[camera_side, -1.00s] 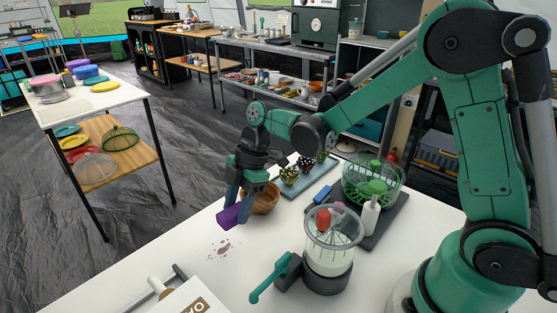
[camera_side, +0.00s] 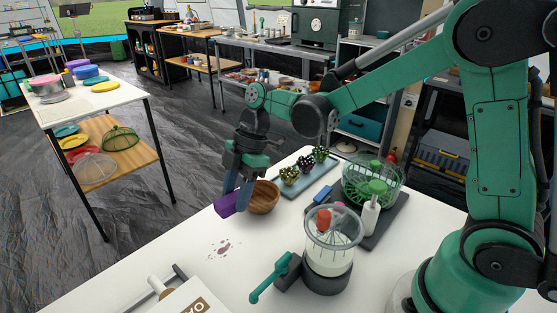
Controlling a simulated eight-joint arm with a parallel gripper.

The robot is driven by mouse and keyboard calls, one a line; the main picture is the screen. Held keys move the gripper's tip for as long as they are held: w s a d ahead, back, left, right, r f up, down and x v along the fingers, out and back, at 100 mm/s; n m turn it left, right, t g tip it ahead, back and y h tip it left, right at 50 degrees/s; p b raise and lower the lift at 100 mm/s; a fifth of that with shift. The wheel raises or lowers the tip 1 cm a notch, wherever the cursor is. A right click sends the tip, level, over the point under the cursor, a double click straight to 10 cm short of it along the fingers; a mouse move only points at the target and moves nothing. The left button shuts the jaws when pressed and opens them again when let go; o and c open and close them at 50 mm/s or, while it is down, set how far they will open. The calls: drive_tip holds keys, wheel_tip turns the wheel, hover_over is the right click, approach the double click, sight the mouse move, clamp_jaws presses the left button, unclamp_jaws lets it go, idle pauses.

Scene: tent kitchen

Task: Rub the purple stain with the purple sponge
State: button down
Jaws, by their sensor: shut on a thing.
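The purple sponge (camera_side: 228,203) is held between the fingers of my gripper (camera_side: 238,190), near the far left edge of the white table. My gripper is shut on it and points down. The purple stain (camera_side: 223,248) is a group of small blotches on the white table top, below the sponge in the picture. The sponge is apart from the stain, and the stain is fully in view. Whether the sponge touches the table is hard to tell.
A wooden bowl (camera_side: 264,198) stands just right of the sponge. A clear jug with a whisk (camera_side: 331,245) and a green-handled part (camera_side: 270,283) stand right of the stain. A white box (camera_side: 180,303) lies in front. The white table (camera_side: 160,262) is clear around the stain.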

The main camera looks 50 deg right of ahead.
sight(233, 240)
drive_tip(key=shift+f, duration=0.1)
drive_tip(key=shift+f, duration=3.65)
drive_tip(key=shift+a+f, duration=0.3)
drive_tip(key=shift+a, duration=3.15)
drive_tip(key=shift+d, duration=3.15)
drive_tip(key=shift+v, duration=1.25)
drive_tip(key=shift+a+r, duration=0.2)
drive_tip(key=shift+r, duration=2.75)
